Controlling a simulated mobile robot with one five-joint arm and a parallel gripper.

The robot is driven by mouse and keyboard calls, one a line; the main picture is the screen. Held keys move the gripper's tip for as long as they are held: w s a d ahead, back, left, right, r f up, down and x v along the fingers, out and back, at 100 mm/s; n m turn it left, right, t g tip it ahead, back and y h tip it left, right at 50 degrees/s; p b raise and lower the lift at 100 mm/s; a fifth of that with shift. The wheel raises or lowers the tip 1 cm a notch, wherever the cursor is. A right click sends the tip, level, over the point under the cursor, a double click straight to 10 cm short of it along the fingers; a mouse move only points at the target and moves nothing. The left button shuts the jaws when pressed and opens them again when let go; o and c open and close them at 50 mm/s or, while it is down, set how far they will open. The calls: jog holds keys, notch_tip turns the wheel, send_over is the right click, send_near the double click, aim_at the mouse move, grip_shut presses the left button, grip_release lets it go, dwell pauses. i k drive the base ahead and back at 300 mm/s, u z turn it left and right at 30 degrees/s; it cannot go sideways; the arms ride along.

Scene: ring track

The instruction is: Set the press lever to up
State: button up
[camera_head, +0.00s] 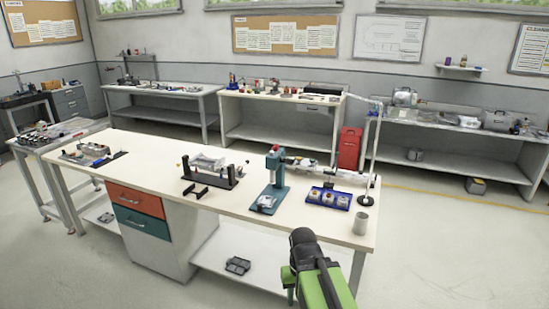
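A teal bench press (274,180) stands upright on the right half of the pale-topped workbench (150,155), with a flat foot and a small light item at its base. Its lever is too small to make out clearly against the things behind it, so I cannot tell its position. My green and black arm (318,278) rises at the bottom, in front of the bench and apart from the press. No gripper fingers show.
A blue tray (328,198), a grey cup (361,224) and a thin stand (368,165) are right of the press. A dark fixture (211,175) is left. Drawers (140,218) are under the bench. Bare floor lies at the front left and right.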

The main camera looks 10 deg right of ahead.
aim_at(276, 148)
jog(key=z, duration=0.05)
jog(key=k, duration=0.7)
jog(key=u, duration=0.45)
jog(key=i, duration=1.5)
jog(key=u, duration=0.45)
